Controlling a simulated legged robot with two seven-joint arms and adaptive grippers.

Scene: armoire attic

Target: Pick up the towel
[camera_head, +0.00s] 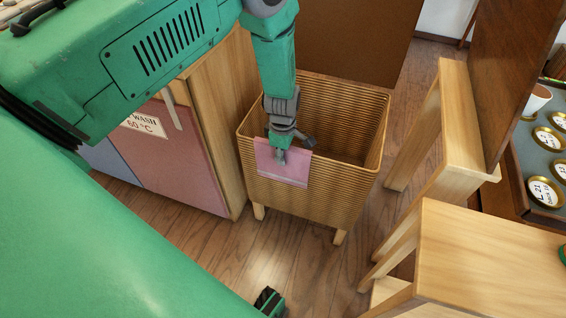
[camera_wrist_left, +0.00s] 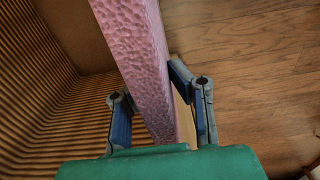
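The pink towel (camera_head: 290,172) hangs over the front rim of a ribbed wicker basket (camera_head: 290,200). In the left wrist view the towel (camera_wrist_left: 140,60) runs as a thick textured strip along the rim, between my fingers. My left gripper (camera_head: 281,155) points down over the rim at the towel. In the wrist view the left gripper (camera_wrist_left: 160,115) has its fingers apart, one on the basket's inner side and one on the outer side. A small gap shows beside the inner finger. The fingertips are partly hidden.
A cabinet with a pink front (camera_head: 180,160) and a wash label stands close left of the basket. Wooden stools (camera_head: 490,250) stand at the right, near a case of round tins (camera_head: 545,190). Bare wooden floor (camera_head: 240,250) lies before the basket.

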